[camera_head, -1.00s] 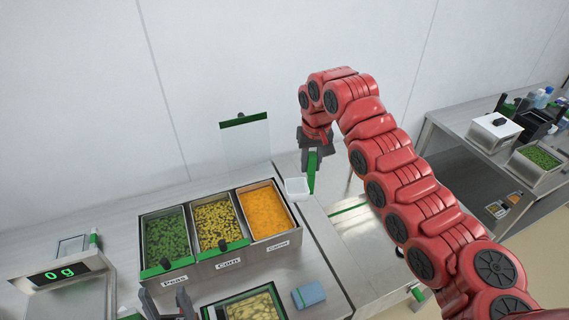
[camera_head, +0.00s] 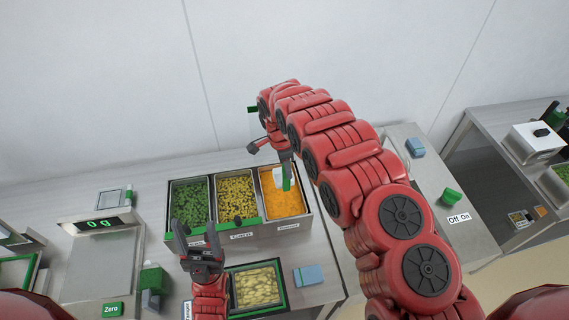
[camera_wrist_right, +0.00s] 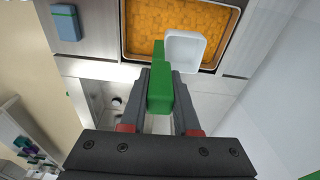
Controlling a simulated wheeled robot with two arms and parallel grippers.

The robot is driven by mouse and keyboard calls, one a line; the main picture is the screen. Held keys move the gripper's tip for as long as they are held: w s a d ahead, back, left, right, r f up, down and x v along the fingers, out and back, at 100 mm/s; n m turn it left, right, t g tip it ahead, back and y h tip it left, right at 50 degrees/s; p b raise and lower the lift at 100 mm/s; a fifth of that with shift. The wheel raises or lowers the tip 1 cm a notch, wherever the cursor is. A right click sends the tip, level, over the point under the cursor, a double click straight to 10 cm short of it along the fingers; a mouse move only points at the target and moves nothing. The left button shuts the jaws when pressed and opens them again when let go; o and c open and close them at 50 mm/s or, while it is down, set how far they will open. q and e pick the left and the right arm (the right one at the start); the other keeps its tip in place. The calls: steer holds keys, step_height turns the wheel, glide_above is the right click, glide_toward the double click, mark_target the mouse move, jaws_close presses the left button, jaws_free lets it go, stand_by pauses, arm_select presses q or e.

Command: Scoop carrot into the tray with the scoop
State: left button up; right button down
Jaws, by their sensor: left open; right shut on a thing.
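The carrot bin (camera_head: 293,208), filled with orange pieces, is the rightmost of three bins; it also shows in the right wrist view (camera_wrist_right: 143,27). My right gripper (camera_head: 287,155) is shut on the green handle of the scoop (camera_wrist_right: 186,50). The scoop's white cup is over the carrot bin and looks empty in the wrist view. My left gripper (camera_head: 198,240) is open and empty in front of the pea and corn bins. A green-rimmed tray (camera_head: 282,287) with pale yellow pieces stands in front of the bins.
A pea bin (camera_head: 189,201) and a corn bin (camera_head: 237,197) stand left of the carrot. A scale (camera_head: 98,226) reading 0 is at the left. A blue block (camera_head: 308,275) lies right of the tray. A machine with a green button (camera_head: 452,195) is at the right.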

steer(key=shift+s+a+f+m, duration=0.15)
steer(key=shift+s+a+m, duration=0.15)
steer(key=shift+s+a, duration=0.1)
steer(key=shift+f, duration=0.7)
step_height(320, 180, down, 11)
steer(key=b, duration=0.5)
steer(key=shift+r+b, duration=0.15)
steer(key=shift+b, duration=0.2)
stand_by(0.8)
